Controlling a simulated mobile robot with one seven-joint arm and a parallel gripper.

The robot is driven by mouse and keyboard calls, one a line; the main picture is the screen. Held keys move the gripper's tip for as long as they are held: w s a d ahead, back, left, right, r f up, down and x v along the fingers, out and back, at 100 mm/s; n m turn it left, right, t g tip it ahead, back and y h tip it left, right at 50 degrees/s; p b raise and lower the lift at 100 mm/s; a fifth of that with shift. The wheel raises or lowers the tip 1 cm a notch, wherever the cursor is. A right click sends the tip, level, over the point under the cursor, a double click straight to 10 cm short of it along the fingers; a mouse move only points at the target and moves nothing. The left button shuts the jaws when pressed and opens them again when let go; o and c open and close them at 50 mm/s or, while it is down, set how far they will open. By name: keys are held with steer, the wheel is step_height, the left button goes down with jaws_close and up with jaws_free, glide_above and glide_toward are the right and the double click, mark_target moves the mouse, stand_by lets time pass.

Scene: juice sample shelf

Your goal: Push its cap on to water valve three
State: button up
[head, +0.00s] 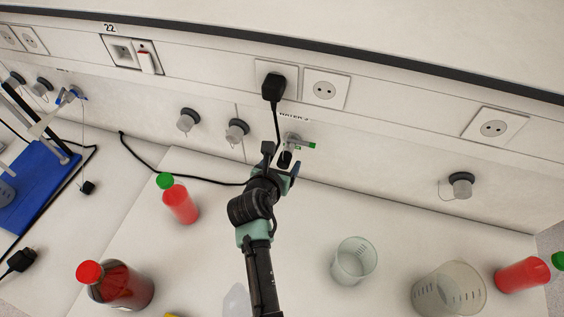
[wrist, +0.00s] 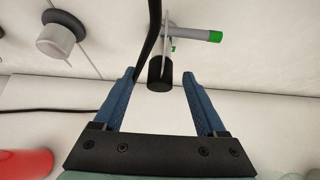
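Water valve three (head: 297,142), grey with a green-tipped handle, is on the wall under its label. In the wrist view the valve's handle (wrist: 195,35) points right, with its green tip at the end. A black cylindrical cap (wrist: 160,74) sits just below the valve body. I cannot tell whether it is on the outlet. In the head view the cap (head: 284,159) is partly hidden by my gripper (head: 281,164). In the wrist view my gripper (wrist: 159,76) is open, with its blue fingers to either side of the cap and a gap on both sides.
A black plug (head: 273,87) and its cable hang down beside the valve. Capped grey wall fittings (head: 237,131) are to the left. On the bench are a red bottle with a green cap (head: 180,204), a clear beaker (head: 354,261) and a larger beaker (head: 448,290).

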steer(key=shift+s, duration=0.1)
steer(key=b+v, duration=0.1)
steer(key=v, duration=1.1)
steer(key=shift+s+r+b, duration=0.25)
steer(key=shift+s+b, duration=0.05)
steer(key=shift+b, duration=0.1)
steer(key=shift+a, duration=0.15)
steer(key=w+r+m+t+y+b, duration=0.1)
steer(key=w+r+m+t+b, duration=0.2)
steer(key=r+m, duration=0.7)
steer(key=w+r+m+t+y+b, duration=0.1)
steer(key=w+r+m+t, duration=0.3)
steer(key=r, duration=0.9)
steer(key=s+d+r+m+t+b, duration=0.1)
steer(key=s+r+m+t+b, duration=0.1)
steer(key=s+r+m+t, duration=0.3)
steer(key=s+d+r+m+t+y+b, duration=0.1)
steer(key=s+r+m+t, duration=0.3)
steer(key=s+r+m, duration=0.5)
step_height(320, 180, up, 10)
steer(key=m+b, duration=0.1)
steer(key=m, duration=0.3)
steer(key=shift+s+d+f+t, duration=0.15)
steer(key=shift+s+f+t, duration=0.1)
steer(key=shift+s+t, duration=0.15)
